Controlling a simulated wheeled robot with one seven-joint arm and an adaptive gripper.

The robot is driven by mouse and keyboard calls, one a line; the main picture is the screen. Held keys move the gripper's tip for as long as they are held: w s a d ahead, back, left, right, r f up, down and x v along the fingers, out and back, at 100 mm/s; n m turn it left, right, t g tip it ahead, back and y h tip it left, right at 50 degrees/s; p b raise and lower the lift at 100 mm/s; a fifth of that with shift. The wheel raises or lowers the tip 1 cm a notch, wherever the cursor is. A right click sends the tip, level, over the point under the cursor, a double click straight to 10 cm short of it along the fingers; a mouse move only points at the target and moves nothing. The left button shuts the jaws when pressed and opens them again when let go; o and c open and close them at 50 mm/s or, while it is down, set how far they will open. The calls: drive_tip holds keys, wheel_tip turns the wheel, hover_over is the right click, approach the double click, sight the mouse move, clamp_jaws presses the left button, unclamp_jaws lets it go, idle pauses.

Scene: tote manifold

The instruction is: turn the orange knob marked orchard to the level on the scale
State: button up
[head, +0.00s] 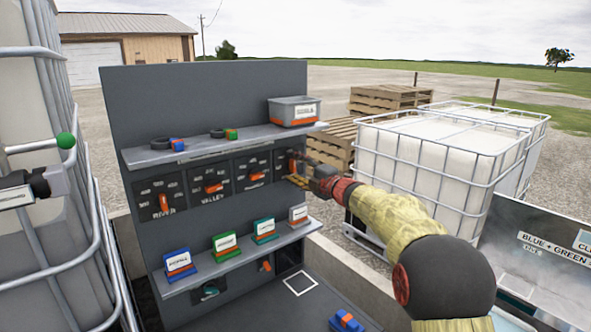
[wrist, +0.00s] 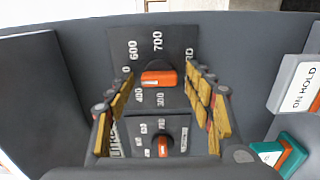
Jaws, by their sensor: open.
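My gripper (head: 299,180) is at the right end of the knob row on the dark panel. In the wrist view its yellow-padded fingers (wrist: 165,103) are spread apart with nothing between the pads. An orange knob (wrist: 160,78) lies beyond the fingertips, in the gap between them, its bar roughly level. Numbers such as 300, 400, 600 and 700 ring it. In the head view the rightmost orange knob (head: 292,163) is partly hidden by my gripper. I cannot read the word orchard in either view. A second, smaller orange knob (wrist: 162,147) shows lower down in the wrist view.
Other orange knobs stand left along the row, marked river (head: 163,202) and valley (head: 212,187). An upper shelf (head: 215,144) carries a grey bin (head: 294,111). A lower shelf (head: 238,259) carries several coloured card holders. A caged white tank (head: 430,165) stands to the right.

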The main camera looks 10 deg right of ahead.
drive_tip(key=v, duration=1.2)
